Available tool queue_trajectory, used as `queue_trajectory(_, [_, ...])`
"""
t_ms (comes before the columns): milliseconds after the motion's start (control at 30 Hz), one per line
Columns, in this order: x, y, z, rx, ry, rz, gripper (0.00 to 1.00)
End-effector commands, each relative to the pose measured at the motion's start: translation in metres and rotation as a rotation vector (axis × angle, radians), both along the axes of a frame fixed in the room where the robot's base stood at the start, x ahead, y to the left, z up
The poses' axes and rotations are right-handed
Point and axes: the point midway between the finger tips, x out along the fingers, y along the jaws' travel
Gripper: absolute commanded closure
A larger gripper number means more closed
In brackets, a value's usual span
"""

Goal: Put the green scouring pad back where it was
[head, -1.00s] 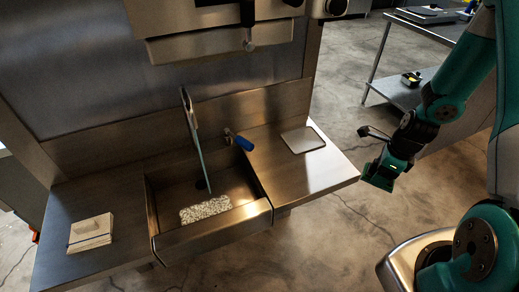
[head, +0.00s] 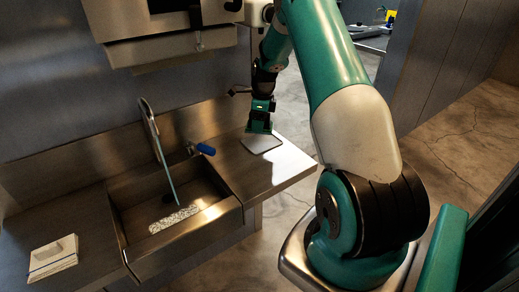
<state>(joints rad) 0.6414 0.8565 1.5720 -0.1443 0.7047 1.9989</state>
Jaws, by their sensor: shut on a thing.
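My gripper (head: 260,119) is above the counter to the right of the sink. It is shut on the green scouring pad (head: 258,128), which shows only as a small, dark green shape at its lower end. Right below it in the picture is a flat, pale, square plate or tray (head: 264,146) on the steel counter (head: 257,178). The pad slightly overlaps the plate's far edge in this view. I cannot tell whether the pad touches it or hangs above it.
The steel sink (head: 190,238) holds a pale speckled piece (head: 174,219) under a tall faucet (head: 160,150). A blue-handled tap (head: 205,149) is behind the sink's right side. Folded cloths (head: 53,258) lie on the left counter. A steel unit (head: 170,48) overhangs the back.

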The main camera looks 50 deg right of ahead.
Motion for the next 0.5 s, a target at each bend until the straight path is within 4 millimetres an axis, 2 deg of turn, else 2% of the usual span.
queue_trajectory(33, [0.006, -0.01, 0.004, -0.005, 0.001, -0.015, 0.72])
queue_trajectory(100, [0.01, -0.018, 0.013, -0.005, 0.01, -0.032, 0.72])
queue_trajectory(200, [0.013, -0.024, 0.017, -0.005, 0.017, -0.044, 0.72])
queue_trajectory(267, [0.013, -0.025, 0.011, -0.002, 0.021, -0.048, 0.72])
queue_trajectory(500, [0.013, -0.024, -0.031, -0.002, 0.021, -0.047, 0.72])
